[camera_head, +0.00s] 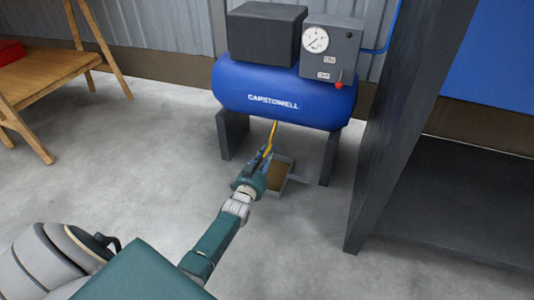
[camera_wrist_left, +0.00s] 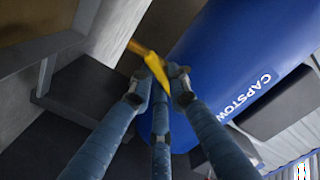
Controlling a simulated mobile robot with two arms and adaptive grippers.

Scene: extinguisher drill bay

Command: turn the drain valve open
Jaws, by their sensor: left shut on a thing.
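The blue compressor tank (camera_head: 240,85), lettered "CAPSTOWELL", stands on dark legs. The drain valve's yellow lever (camera_head: 272,133) shows below the tank's underside. My left gripper (camera_head: 266,155) reaches up to it from the front and is shut on it. In the left wrist view, the yellow lever (camera_wrist_left: 154,66) lies between the fingertips of my left gripper (camera_wrist_left: 157,84), with the blue tank (camera_wrist_left: 225,50) close beside it. An orange-brown end (camera_wrist_left: 135,46) shows past the lever. The valve body is mostly hidden. My right gripper is not in view.
A shallow tray (camera_head: 281,177) sits on the floor under the tank, partly behind my gripper. A gauge box (camera_head: 340,42) with a red knob tops the tank. A dark upright panel (camera_head: 400,110) stands close at right. A wooden bench (camera_head: 50,75) is at left. Floor between is clear.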

